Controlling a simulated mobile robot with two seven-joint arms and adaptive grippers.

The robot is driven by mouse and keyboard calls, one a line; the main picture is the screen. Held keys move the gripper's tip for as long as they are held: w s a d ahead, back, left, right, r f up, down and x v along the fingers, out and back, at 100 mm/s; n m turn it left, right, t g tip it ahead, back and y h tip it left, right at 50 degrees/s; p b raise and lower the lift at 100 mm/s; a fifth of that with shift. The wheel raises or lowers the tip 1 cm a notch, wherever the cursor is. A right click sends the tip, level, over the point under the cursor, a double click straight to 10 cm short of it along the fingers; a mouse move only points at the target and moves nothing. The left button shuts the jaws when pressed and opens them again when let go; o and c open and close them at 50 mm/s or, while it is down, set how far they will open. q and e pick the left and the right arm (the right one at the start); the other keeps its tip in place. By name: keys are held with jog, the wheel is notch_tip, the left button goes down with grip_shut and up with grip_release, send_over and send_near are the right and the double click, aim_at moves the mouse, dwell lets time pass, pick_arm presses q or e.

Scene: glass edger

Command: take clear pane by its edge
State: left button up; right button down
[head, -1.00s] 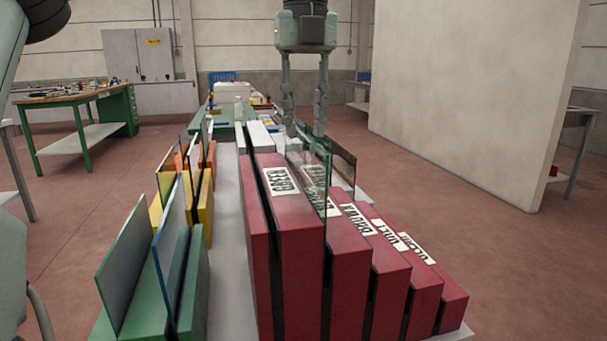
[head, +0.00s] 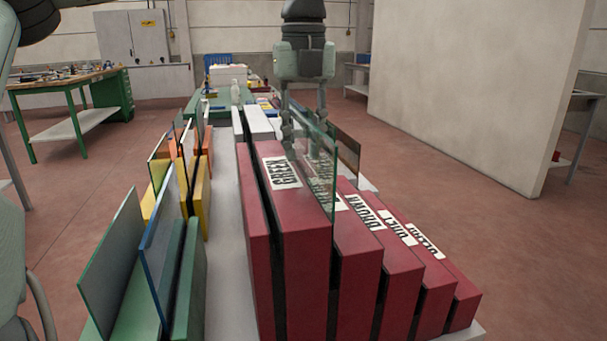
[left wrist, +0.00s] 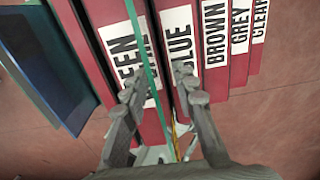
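A clear pane with green-tinted edges (head: 321,178) stands upright among the dark red rack blocks, just right of the block labelled GREEN. My left gripper (head: 305,132) comes down over its far upper part in the head view. In the left wrist view, the two fingers of the left gripper (left wrist: 160,97) lie on either side of the pane's thin green edge (left wrist: 147,62), with gaps visible. The left gripper is open, with nothing clearly clamped. The pane's lower part is hidden between blocks. My right gripper is not in view.
The red stepped blocks (head: 355,262) carry colour labels. A brown pane (head: 347,152) stands close behind the clear one. On the left, a green pane (head: 112,262) and a blue pane (head: 158,240) stand in green blocks, with yellow and orange blocks behind. Floor to the right is free.

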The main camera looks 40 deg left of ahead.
pick_arm(q)
jog(key=shift+f, duration=0.5)
jog(key=shift+c, duration=0.2)
grip_shut()
jog(key=shift+r, duration=0.1)
